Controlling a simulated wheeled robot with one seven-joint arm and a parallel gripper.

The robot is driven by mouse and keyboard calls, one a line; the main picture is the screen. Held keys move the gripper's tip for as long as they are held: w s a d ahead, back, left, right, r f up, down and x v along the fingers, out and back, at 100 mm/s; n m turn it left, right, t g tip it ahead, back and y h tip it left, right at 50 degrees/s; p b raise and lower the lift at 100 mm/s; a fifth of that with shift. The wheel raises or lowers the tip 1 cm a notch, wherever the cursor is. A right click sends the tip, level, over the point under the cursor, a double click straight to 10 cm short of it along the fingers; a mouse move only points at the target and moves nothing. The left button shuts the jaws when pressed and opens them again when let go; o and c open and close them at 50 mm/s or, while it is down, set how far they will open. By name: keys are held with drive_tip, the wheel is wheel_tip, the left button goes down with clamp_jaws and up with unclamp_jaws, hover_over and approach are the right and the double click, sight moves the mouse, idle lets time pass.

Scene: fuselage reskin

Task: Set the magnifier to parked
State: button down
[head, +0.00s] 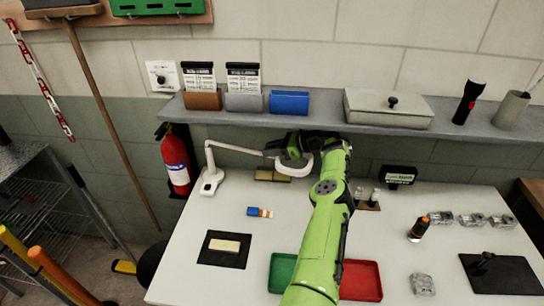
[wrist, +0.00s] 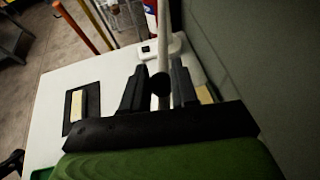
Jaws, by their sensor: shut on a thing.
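The magnifier is a white desk lamp-like stand at the back left of the worktable, with its base (head: 210,182) on the table. Its white jointed arm (head: 238,148) rises from the base and runs right to a white ring head (head: 296,170), partly hidden by my gripper (head: 279,149). In the wrist view, my gripper (wrist: 159,76) has its two dark fingers on either side of the magnifier's white arm (wrist: 163,40), near a dark round knob (wrist: 160,84). The magnifier's base (wrist: 160,48) shows beyond the fingers. The exact contact is dark and hard to see.
A grey shelf (head: 330,124) runs just behind and above my gripper. The worktable (head: 195,270) holds a black mat (head: 211,262), a green tray (head: 281,270), a red tray (head: 362,280) and a small blue-capped item (head: 256,212). A fire extinguisher (head: 176,160) hangs left.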

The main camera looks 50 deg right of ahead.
drive_tip(key=shift+w+y, duration=0.1)
drive_tip(key=shift+y, duration=0.3)
drive_tip(key=c, duration=1.3)
unclamp_jaws()
drive_tip(key=shift+c, duration=0.2)
drive_tip(key=o, duration=0.4)
drive_tip(key=shift+w+f, duration=0.1)
drive_tip(key=shift+w, duration=0.1)
drive_tip(key=shift+c, duration=0.2)
drive_tip(key=shift+s, duration=0.1)
